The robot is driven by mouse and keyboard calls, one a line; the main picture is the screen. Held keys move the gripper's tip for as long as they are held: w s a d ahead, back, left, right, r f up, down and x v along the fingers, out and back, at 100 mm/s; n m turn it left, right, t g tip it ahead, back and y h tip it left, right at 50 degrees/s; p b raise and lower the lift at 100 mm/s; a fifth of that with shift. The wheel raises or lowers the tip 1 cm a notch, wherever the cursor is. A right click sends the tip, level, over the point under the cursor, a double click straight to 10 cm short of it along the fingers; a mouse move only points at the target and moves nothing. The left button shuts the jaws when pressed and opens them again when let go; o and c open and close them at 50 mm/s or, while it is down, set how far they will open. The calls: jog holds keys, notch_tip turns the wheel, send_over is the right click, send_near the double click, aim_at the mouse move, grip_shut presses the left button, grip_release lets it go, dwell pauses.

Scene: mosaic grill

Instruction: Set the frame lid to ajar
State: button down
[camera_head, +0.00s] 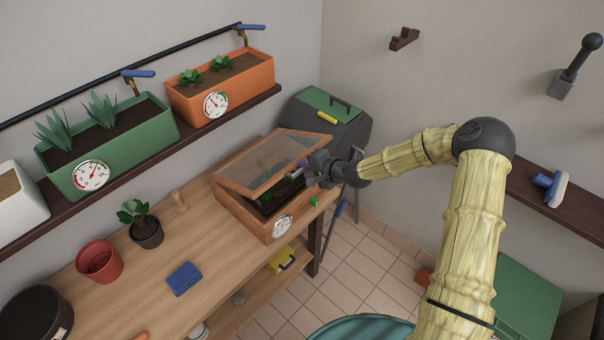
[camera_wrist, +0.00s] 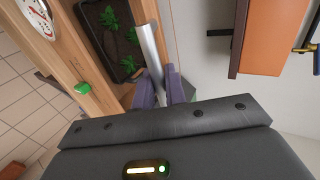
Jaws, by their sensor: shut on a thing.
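The cold frame (camera_head: 236,208) is a wooden box at the right end of the bench, with a round dial (camera_head: 282,227) on its front. Its wood-rimmed clear lid (camera_head: 262,160) is tilted up, leaving a gap at the front. A dark tray (camera_wrist: 118,42) with green seedlings shows inside. My gripper (camera_head: 304,171) is at the lid's right front edge. In the wrist view, its purple fingers (camera_wrist: 158,88) are shut around a silver bar, the lid handle (camera_wrist: 149,48). The fingertip contact is partly hidden. A small green block (camera_head: 314,203) is on the box's front right.
A shelf with green (camera_head: 108,134) and orange (camera_head: 222,88) planters runs along the wall behind the bench. A dark grill (camera_head: 355,125) with a green top stands behind my gripper. A potted plant (camera_head: 147,232), red pot (camera_head: 100,262) and blue item (camera_head: 184,278) are on the bench's left.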

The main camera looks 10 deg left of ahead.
jog(key=shift+w+a+r, duration=0.1)
jog(key=shift+a+r, duration=0.15)
jog(key=shift+r, duration=0.25)
jog(key=c, duration=1.5)
grip_release()
jog(key=shift+c, duration=0.2)
jog(key=shift+d, duration=0.15)
jog(key=shift+s+d+r, duration=0.1)
jog(key=shift+s+d, duration=0.1)
jog(key=shift+d, duration=0.05)
jog(key=b+v, duration=0.3)
jog(key=v, duration=1.3)
jog(key=shift+s+r, duration=0.2)
jog(key=shift+s, duration=0.05)
